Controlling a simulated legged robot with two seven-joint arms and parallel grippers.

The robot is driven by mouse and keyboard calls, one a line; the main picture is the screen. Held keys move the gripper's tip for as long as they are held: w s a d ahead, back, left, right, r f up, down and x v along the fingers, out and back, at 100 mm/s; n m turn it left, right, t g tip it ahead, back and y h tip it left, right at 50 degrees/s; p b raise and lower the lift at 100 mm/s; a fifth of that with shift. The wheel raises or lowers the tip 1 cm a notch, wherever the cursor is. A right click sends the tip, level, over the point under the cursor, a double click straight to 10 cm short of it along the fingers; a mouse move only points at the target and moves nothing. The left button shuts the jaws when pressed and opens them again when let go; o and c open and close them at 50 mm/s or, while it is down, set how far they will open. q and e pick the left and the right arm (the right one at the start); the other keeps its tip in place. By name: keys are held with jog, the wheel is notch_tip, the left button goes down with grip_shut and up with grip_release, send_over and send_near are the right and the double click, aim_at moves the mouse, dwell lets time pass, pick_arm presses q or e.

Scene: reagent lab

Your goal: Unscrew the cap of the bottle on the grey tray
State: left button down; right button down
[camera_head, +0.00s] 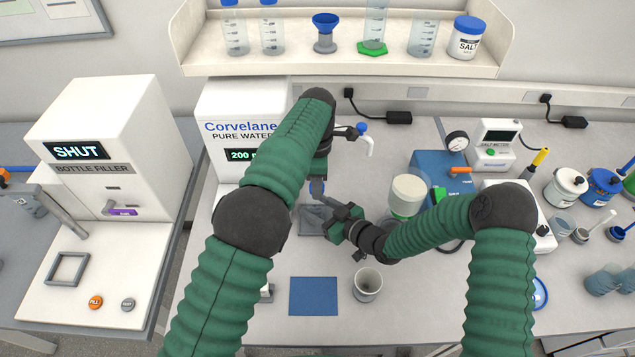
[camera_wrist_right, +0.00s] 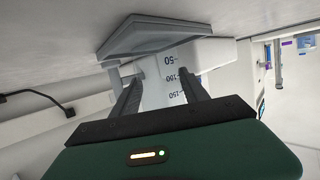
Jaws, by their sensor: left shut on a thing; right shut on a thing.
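The grey tray (camera_head: 312,224) lies on the bench in front of the pure water machine. The bottle (camera_wrist_right: 172,82) stands at the tray in the right wrist view, which shows it upside down; it is pale with dark volume marks. My right gripper (camera_wrist_right: 165,90) is shut on the bottle's body, one finger on each side. In the head view my right gripper (camera_head: 328,214) reaches in from the right, just above the tray. My left gripper (camera_head: 317,190) points down from above at the bottle's top and is shut on the cap, which is mostly hidden by the gripper.
A grey cup (camera_head: 367,284) and a blue mat (camera_head: 314,296) lie in front. A cream-topped vessel (camera_head: 407,194) stands right, near my right forearm.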

pick_arm(q)
jog(key=shift+d+n, duration=0.2)
jog(key=shift+n, duration=0.1)
pick_arm(e)
jog(key=shift+s+a, duration=0.1)
jog(key=shift+a, duration=0.1)
pick_arm(q)
jog(key=shift+s+r, duration=0.1)
jog(key=shift+r, duration=0.05)
pick_arm(e)
jog(key=shift+d, duration=0.15)
pick_arm(q)
jog(key=shift+r, duration=0.15)
jog(key=shift+r, duration=0.6)
jog(key=shift+a+r, duration=0.1)
jog(key=shift+r, duration=0.2)
pick_arm(e)
jog(key=shift+d, duration=0.1)
pick_arm(q)
jog(key=shift+r, duration=2)
pick_arm(e)
jog(key=c, duration=0.5)
grip_release()
